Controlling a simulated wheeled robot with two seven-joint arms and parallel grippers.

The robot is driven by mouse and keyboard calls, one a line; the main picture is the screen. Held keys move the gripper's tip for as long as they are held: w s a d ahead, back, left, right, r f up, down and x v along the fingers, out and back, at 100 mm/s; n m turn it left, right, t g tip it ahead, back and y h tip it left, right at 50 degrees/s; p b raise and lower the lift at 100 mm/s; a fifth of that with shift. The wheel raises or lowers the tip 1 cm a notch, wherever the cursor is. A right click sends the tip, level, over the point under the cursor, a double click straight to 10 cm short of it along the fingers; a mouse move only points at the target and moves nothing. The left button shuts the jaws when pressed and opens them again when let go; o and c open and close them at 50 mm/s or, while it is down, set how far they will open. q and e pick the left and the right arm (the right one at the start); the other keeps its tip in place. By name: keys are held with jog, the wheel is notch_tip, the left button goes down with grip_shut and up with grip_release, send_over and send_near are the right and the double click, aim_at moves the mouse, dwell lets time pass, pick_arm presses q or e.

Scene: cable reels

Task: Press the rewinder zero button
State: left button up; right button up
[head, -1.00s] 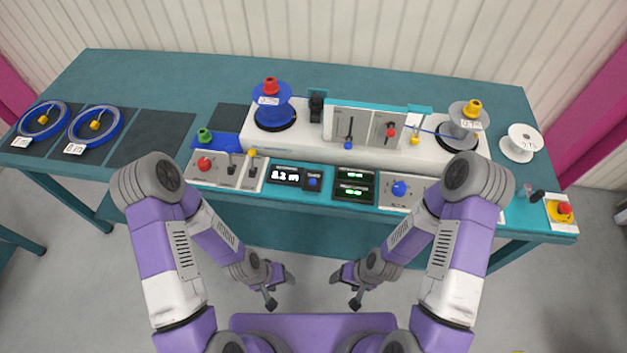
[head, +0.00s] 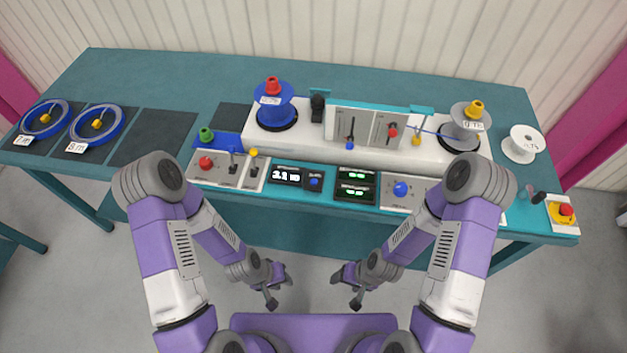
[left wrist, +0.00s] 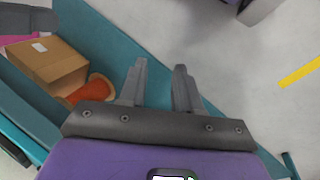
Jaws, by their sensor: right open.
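A small dark box with a blue button (head: 314,182) sits on the bench front, just right of a black length display (head: 286,176) with white digits. Its label is too small to read surely; it looks like the zero button. My left gripper (head: 279,289) hangs in front of the bench edge, below and nearer than the button, touching nothing. In the left wrist view its two fingers (left wrist: 160,88) are apart and empty. My right gripper (head: 346,289) hangs level with it to the right, open and empty, also clear of the bench.
A white rewinder unit (head: 318,150) carries a blue reel (head: 272,109) and a grey reel (head: 461,130). Beside the button are a lever panel (head: 226,171), green-lit displays (head: 355,185) and a panel with a larger blue knob (head: 401,189). A cardboard box (left wrist: 48,66) lies below.

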pick_arm(q)
grip_shut()
dwell(1.3)
